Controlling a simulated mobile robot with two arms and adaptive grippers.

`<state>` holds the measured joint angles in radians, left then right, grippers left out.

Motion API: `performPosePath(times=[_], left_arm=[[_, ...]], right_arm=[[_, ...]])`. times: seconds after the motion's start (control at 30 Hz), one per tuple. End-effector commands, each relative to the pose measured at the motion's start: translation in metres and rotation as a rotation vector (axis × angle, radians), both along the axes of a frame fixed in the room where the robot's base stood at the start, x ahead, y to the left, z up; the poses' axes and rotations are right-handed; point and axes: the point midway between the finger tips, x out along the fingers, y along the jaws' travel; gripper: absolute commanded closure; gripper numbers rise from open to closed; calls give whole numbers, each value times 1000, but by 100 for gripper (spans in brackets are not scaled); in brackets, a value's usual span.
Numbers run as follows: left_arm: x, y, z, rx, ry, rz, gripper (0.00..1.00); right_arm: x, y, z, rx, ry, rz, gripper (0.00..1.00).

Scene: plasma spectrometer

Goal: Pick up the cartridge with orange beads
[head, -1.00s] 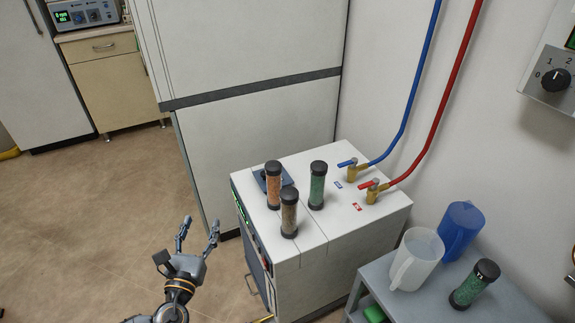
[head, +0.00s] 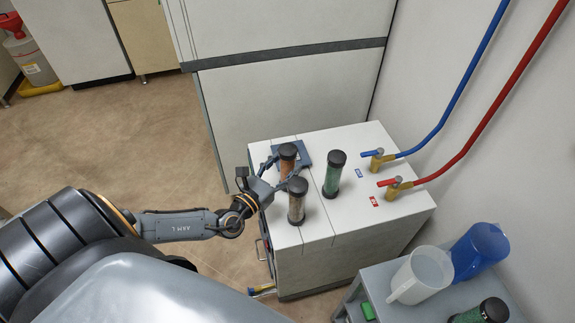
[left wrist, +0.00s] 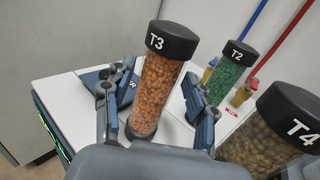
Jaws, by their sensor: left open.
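The cartridge with orange beads (head: 287,158) stands upright on the white cabinet top, with a black cap marked T3. In the left wrist view the orange cartridge (left wrist: 159,80) stands between the two open fingers of my left gripper (left wrist: 155,105). A gap shows on its right side; whether the left finger touches it I cannot tell. In the head view my left gripper (head: 279,176) reaches in from the left, its fingers beside the orange cartridge. My right gripper is not in view.
The brown-bead cartridge T4 (head: 297,203) stands close in front of my left gripper. The green-bead cartridge T2 (head: 333,175) stands to the right. A blue plate (head: 305,158) lies behind. Two hose valves (head: 377,160) rise at the right. Jugs (head: 420,274) stand on a grey cart.

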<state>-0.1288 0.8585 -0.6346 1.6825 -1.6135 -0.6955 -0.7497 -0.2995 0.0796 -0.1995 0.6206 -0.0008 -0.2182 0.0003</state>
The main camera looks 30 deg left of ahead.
Motion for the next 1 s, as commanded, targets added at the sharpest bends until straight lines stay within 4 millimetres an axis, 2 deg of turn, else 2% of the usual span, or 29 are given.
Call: performPosePath(times=[0.33, 0.63, 0.67, 0.93, 1.0], left_arm=[[48, -2, 0, -1, -2, 0, 43], [54, -2, 0, 0, 0, 0, 43], [54, -2, 0, 0, 0, 0, 45], [54, -2, 0, 0, 0, 0, 100], [54, -2, 0, 0, 0, 0, 100]], right_arm=[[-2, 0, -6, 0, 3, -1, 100], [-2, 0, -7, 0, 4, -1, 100], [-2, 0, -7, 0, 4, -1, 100], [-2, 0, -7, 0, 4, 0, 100], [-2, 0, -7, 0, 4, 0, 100]])
